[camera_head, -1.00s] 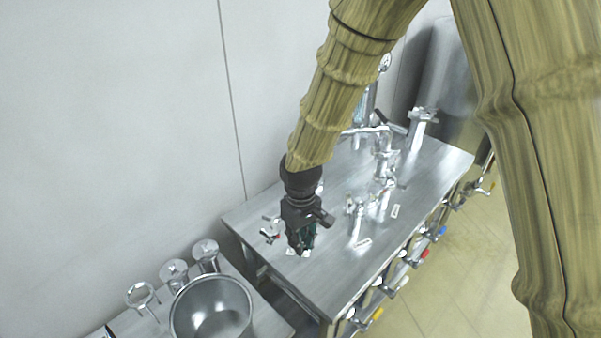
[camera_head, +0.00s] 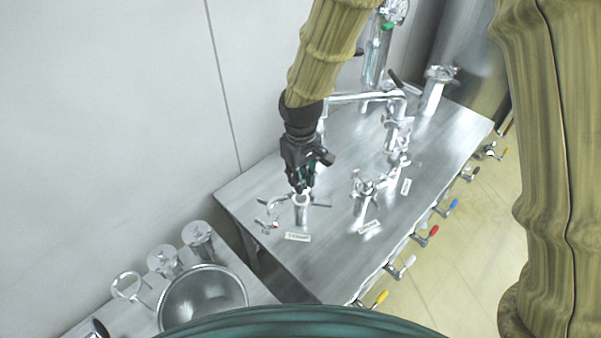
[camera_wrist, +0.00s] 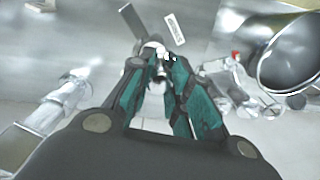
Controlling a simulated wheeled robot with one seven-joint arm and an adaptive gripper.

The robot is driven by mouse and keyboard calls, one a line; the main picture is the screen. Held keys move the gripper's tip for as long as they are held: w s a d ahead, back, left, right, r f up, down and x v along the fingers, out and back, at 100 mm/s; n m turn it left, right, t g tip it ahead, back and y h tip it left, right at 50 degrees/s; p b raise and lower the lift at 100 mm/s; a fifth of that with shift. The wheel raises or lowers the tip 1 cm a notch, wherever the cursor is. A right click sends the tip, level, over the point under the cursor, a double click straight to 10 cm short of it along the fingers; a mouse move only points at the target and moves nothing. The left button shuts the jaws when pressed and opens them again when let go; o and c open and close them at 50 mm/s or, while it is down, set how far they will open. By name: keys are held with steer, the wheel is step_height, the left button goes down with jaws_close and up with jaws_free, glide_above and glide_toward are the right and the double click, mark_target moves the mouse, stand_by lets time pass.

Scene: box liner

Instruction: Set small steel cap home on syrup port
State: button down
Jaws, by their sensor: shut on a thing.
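My gripper (camera_head: 303,190) points down just over the top of the front-left upright steel port (camera_head: 302,214), which has side handles and a label (camera_head: 297,237) too small to read. I cannot tell whether this is the syrup port. In the wrist view the teal fingers of my gripper (camera_wrist: 160,66) are closed in on a small bright metal piece (camera_wrist: 152,50), likely the small steel cap. The fingers hide much of it. I cannot tell whether it touches the port or is seated.
Another labelled port (camera_head: 364,197) stands to the right, and a taller fitting (camera_head: 397,135) stands behind it. A steel bowl (camera_head: 203,296) and lidded canisters (camera_head: 198,238) are at lower left. Coloured valve handles line the bench's (camera_head: 335,268) front edge.

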mark_target(301, 198)
steer(key=shift+w+f, duration=0.15)
steer(key=shift+f, duration=0.45)
steer(key=shift+w+f+b, duration=0.65)
steer(key=shift+w+f, duration=0.25)
steer(key=shift+f, duration=0.45)
steer(key=shift+s+f+b, duration=0.5)
steer(key=shift+s+b, duration=0.1)
steer(key=shift+b, duration=0.25)
steer(key=shift+w+f, duration=0.45)
steer(key=shift+f, duration=0.25)
steer(key=shift+s+r, duration=0.1)
steer(key=shift+s, duration=0.2)
steer(key=shift+w, duration=0.1)
steer(key=shift+w, duration=0.1)
steer(key=shift+f, duration=0.35)
